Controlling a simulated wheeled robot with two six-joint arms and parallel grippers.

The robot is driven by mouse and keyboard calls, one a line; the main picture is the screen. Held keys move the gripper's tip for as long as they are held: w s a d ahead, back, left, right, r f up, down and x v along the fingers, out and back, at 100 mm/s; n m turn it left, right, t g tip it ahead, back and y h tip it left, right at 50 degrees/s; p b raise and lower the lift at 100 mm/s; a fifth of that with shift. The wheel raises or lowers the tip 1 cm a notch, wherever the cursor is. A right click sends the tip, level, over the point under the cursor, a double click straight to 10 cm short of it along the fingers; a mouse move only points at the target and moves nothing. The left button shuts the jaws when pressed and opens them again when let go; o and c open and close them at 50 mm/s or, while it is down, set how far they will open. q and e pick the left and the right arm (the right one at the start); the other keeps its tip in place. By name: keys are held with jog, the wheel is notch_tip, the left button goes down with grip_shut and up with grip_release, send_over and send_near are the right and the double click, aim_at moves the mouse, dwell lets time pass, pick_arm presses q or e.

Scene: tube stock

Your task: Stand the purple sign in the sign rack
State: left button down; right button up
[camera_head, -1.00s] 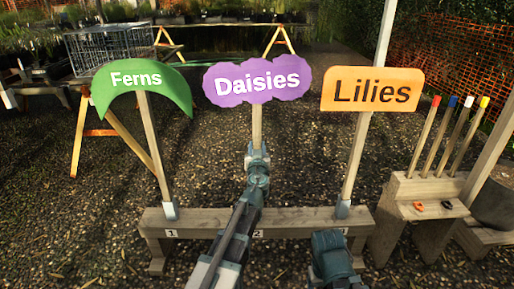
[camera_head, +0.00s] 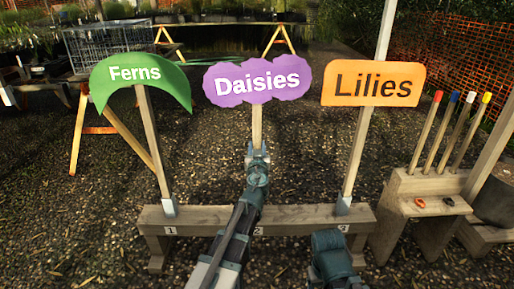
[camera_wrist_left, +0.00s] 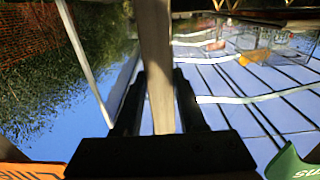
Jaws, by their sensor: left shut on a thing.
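The purple Daisies sign (camera_head: 257,81) is upright on a wooden stake (camera_head: 257,126), above the middle of the sign rack (camera_head: 290,217). My left gripper (camera_head: 257,152) is shut on the stake. The stake also shows between the two fingers of my left gripper (camera_wrist_left: 160,105) in the left wrist view. My arm hides the stake's lower end and the rack's middle, so I cannot tell whether the stake is in slot 2. The green Ferns sign (camera_head: 140,80) stands at slot 1 and the orange Lilies sign (camera_head: 373,86) at slot 3.
A wooden stand (camera_head: 425,200) with several colour-tipped stakes is at the right. A wire basket (camera_head: 108,47) sits on a trestle table behind the Ferns sign. Orange mesh fencing (camera_head: 460,65) runs at the back right. Gravel around the rack is open.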

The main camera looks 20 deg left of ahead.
pick_arm(q)
jog(key=shift+c, duration=2)
grip_release()
pick_arm(e)
jog(key=shift+f, duration=0.1)
